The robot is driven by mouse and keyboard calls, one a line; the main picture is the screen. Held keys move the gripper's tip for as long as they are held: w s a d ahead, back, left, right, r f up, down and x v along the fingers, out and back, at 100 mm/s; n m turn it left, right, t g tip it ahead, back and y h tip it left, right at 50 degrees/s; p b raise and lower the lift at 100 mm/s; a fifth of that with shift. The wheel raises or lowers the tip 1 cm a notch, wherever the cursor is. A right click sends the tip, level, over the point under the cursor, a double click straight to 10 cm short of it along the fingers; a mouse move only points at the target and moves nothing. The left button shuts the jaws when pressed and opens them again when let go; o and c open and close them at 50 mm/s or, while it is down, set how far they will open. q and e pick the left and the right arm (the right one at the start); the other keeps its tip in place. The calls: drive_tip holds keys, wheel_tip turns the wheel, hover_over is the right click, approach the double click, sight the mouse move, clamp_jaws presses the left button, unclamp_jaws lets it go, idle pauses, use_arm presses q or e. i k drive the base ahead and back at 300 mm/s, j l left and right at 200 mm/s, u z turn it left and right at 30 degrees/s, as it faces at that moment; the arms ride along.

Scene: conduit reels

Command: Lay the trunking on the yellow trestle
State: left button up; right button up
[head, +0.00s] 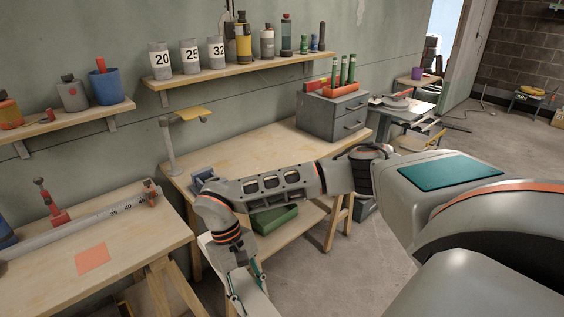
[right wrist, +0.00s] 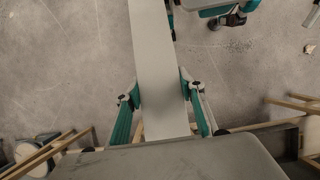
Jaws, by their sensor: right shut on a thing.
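My right gripper (head: 243,287) is low in the middle of the head view, with its arm coming in from the right. In the right wrist view its two teal fingers (right wrist: 160,100) are shut on the long pale grey trunking (right wrist: 160,60), one on each side. The trunking is held above the floor and runs out of the wrist view at the top. It also shows at the bottom of the head view (head: 255,297), partly cut off. I cannot clearly pick out a yellow trestle. My left gripper does not show.
A wooden workbench (head: 250,150) with a grey drawer box (head: 335,115) stands behind my arm. A nearer bench (head: 130,245) at left carries a measuring rail and an orange patch. Shelves with cans are on the wall. Bare floor (head: 370,265) lies right of the benches.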

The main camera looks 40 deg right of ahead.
sight(277, 157)
drive_tip(key=i+l, duration=0.1)
drive_tip(key=l, duration=2.35)
drive_tip(key=k+z, duration=0.05)
